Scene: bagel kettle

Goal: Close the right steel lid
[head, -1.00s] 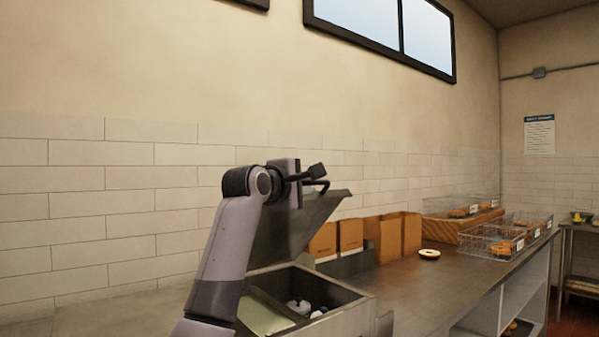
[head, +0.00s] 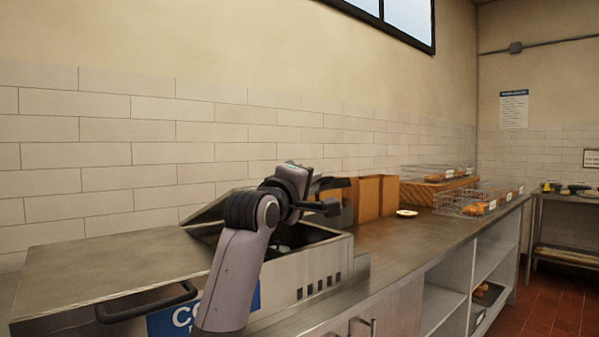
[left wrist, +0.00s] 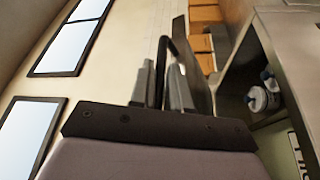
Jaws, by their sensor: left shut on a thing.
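The right steel lid (head: 215,206) stands partly open at a tilt over its bin, mostly hidden behind my left arm in the head view. In the left wrist view the lid (left wrist: 198,78) shows nearly edge-on. My left gripper (head: 318,206) is above the open bin. In the left wrist view its fingers (left wrist: 163,92) are shut on the lid's black bar handle (left wrist: 162,56). The open bin (head: 322,250) shows a dark inside with white containers (left wrist: 262,96). My right gripper is not in view.
A closed left steel lid (head: 105,262) with a black handle (head: 148,306) lies beside the bin. The counter's front middle is clear.

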